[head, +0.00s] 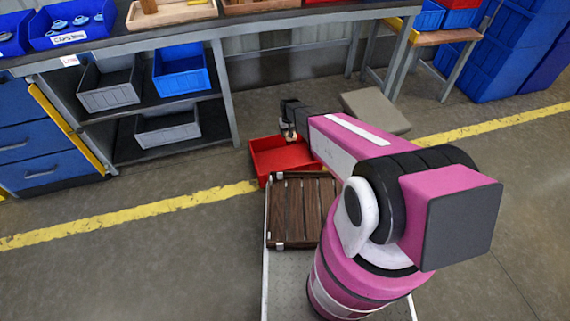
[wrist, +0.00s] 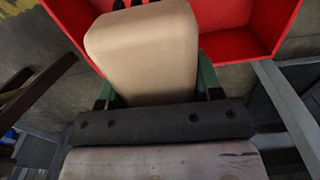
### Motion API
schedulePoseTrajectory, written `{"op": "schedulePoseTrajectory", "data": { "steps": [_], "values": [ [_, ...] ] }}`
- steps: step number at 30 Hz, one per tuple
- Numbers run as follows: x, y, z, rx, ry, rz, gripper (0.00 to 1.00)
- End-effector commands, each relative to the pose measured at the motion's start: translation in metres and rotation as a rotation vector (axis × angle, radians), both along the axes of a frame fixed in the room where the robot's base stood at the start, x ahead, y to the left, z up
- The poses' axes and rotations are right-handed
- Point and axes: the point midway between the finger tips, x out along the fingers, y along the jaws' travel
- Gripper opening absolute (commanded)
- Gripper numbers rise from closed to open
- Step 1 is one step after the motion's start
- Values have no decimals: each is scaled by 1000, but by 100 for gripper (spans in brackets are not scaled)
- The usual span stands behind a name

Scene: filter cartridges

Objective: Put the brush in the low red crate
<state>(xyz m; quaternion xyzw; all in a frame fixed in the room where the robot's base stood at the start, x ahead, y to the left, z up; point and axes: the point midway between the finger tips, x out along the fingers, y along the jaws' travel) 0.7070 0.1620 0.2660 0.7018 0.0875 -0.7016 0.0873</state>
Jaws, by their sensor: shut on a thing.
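My gripper (wrist: 158,88) is shut on the brush (wrist: 148,50), whose broad beige body fills the space between the green fingers in the wrist view. A few dark tips, perhaps bristles, show at its far end. The low red crate (wrist: 232,48) lies beyond and below the brush in that view. In the head view the crate (head: 275,172) stands on the floor, with my gripper (head: 288,132) over its back part. The crate's right side is hidden by my arm. The brush is too small to make out clearly in the head view.
A grey-beige flat box (head: 375,111) lies behind to the right. A workbench with shelved grey bins (head: 168,128) and a blue bin (head: 181,72) stands at the back left.

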Motion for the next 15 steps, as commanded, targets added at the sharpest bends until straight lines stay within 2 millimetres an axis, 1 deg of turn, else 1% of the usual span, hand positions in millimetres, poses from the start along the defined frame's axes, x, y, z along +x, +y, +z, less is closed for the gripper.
{"op": "schedulePoseTrajectory", "data": {
  "steps": [1,3,6,9,15],
  "values": [
    [-2,5,-24,-1,4,8,37],
    [-8,10,-48,-1,4,17,37],
    [-15,15,-74,-1,3,27,37],
    [-19,18,-89,0,1,32,37],
    [-22,19,-109,0,1,35,37]
  ]
}}
